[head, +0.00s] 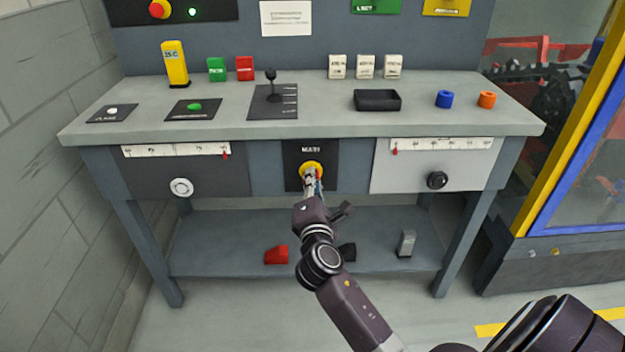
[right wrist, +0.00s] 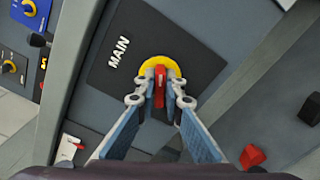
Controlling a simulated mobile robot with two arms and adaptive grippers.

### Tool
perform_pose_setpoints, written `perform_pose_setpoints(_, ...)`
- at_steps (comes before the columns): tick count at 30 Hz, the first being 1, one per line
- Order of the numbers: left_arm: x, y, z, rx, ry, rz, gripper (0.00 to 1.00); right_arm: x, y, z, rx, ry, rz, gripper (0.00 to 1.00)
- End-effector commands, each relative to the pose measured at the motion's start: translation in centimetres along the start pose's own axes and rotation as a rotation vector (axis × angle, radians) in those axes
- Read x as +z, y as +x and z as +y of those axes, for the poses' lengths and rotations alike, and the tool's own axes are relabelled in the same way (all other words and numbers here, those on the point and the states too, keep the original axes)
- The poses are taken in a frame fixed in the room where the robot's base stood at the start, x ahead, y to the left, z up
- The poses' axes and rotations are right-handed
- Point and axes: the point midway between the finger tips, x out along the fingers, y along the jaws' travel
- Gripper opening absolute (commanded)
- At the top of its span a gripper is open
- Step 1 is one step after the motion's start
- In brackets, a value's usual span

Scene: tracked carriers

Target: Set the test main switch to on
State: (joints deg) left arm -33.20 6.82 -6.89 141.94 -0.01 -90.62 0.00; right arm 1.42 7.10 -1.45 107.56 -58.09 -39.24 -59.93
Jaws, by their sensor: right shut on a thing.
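The main switch (head: 311,168) is a yellow round with a red handle on a dark plate marked MAIN, on the front of the workbench. It also shows in the right wrist view, where the red handle (right wrist: 159,88) stands in front of the yellow disc (right wrist: 156,66). My right gripper (head: 314,184) reaches the switch from the front. In the right wrist view its two fingers (right wrist: 160,101) are shut on the red handle, one on each side. I cannot read any on or off marks. My left gripper is not in view.
A dark knob (head: 437,180) is to the right of the switch, a white dial (head: 181,187) to the left. A red block (head: 276,255) lies on the lower shelf.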

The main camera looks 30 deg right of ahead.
Motion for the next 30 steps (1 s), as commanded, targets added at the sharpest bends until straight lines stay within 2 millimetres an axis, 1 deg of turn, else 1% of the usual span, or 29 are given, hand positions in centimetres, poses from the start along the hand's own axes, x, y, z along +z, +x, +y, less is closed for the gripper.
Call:
perform_pose_setpoints(6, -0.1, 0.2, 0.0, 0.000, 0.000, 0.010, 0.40, -0.1, 0.0, -0.2, -0.003, 0.197, -0.001, 0.00)
perform_pose_setpoints(15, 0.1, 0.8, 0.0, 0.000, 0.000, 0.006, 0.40, -0.1, 0.0, -0.3, -0.003, 0.402, -0.002, 0.00)
perform_pose_setpoints(21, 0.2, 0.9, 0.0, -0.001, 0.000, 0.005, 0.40, -0.1, 0.0, -0.3, -0.002, 0.479, -0.001, 0.00)
perform_pose_setpoints(30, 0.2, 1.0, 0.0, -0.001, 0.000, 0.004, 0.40, 0.0, 0.0, -0.3, -0.003, 0.518, -0.002, 0.00)
